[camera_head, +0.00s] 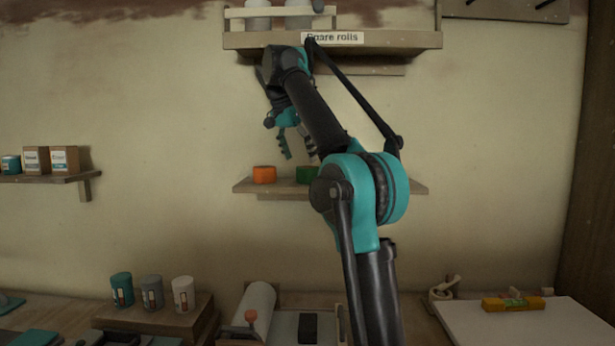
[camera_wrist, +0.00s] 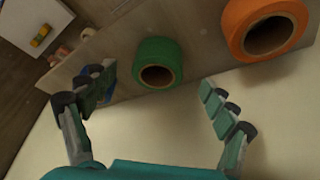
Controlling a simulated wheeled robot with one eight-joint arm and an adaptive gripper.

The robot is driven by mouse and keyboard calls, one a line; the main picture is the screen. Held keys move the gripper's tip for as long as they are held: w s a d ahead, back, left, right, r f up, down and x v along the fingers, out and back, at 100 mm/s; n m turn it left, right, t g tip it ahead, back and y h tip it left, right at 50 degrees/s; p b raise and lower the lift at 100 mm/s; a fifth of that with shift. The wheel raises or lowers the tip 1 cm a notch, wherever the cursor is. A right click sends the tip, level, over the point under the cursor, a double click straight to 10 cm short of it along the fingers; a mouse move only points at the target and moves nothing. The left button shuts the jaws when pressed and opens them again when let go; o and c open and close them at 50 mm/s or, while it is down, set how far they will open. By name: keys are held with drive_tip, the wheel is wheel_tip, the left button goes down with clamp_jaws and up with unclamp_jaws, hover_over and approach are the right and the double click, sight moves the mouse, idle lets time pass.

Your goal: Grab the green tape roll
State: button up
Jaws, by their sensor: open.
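The green tape roll (camera_head: 305,175) sits on the small wall shelf (camera_head: 410,188), partly hidden behind my arm in the head view. In the wrist view the green tape roll (camera_wrist: 146,52) lies between the two fingers' lines, its brown core hole facing the camera. My gripper (camera_head: 298,156) is open and empty, above the shelf in the head view. In the wrist view my gripper (camera_wrist: 155,85) has its fingers spread wide, one toward each side of the roll and apart from it.
An orange tape roll (camera_head: 264,174) sits left of the green one on the same shelf; it is close by in the wrist view (camera_wrist: 237,24). A blue item (camera_wrist: 95,71) is partly hidden behind a finger. A higher shelf (camera_head: 400,40) labelled "Spare rolls" is above.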

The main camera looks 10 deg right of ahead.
sight(308, 175)
drive_tip(key=shift+w+d, duration=0.15)
drive_tip(key=shift+d, duration=0.1)
drive_tip(key=shift+w+d+x, duration=0.1)
drive_tip(key=shift+d+x, duration=0.05)
drive_tip(key=shift+x, duration=1.2)
drive_tip(key=shift+w+d+x, duration=0.1)
drive_tip(key=shift+d+x, duration=0.05)
drive_tip(key=shift+x, duration=1.15)
drive_tip(key=shift+r, duration=0.15)
drive_tip(key=c, duration=1.3)
drive_tip(key=shift+o, duration=0.2)
